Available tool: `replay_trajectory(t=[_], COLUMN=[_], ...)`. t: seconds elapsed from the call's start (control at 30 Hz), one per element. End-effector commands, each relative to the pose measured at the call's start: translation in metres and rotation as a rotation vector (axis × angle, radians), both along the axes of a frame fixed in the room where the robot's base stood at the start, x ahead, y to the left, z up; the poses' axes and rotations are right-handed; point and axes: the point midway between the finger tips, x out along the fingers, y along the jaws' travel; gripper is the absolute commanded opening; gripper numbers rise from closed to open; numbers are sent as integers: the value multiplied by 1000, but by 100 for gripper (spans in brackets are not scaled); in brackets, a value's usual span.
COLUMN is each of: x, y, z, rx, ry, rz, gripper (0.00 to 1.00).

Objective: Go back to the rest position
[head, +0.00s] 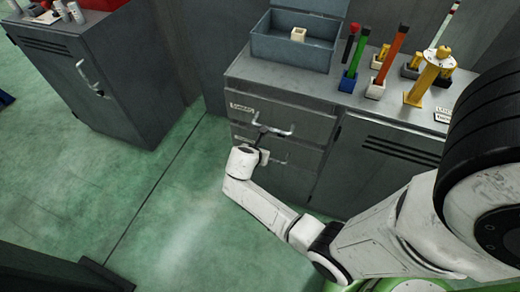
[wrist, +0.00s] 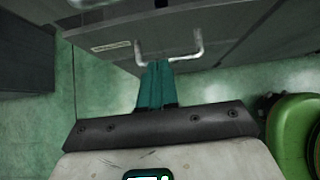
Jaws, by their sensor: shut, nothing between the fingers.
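My gripper (wrist: 157,68) shows in the wrist view with its two teal fingers pressed together and nothing between them. In the head view my gripper (head: 257,138) is small and dark, close in front of the drawer fronts of the grey cabinet (head: 335,105). In the wrist view the fingertips lie close to a pale drawer handle (wrist: 170,58), within its span in the picture. I cannot tell whether they touch it. The drawers look shut.
A blue-grey open box (head: 292,48) with a pale block (head: 298,34) inside stands on the cabinet. Several coloured upright tools in holders and a yellow stand (head: 425,82) are to its right. Another grey cabinet (head: 80,75) is at left. Green floor (head: 165,215) is clear left of my arm.

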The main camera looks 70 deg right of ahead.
Motion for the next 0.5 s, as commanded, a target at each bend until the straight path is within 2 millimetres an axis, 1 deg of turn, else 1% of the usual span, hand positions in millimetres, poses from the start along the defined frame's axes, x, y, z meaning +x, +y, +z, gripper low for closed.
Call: replay_trajectory(t=[0.1, 0.37, 0.47, 0.5], x=[0, 0, -4, -7], y=[5, 6, 11, 16], z=[4, 5, 6, 8], rx=[1, 1, 19, 36], ry=[0, 0, -47, -86], rz=[1, 1, -46, -86], gripper=[0, 0, 0, 0])
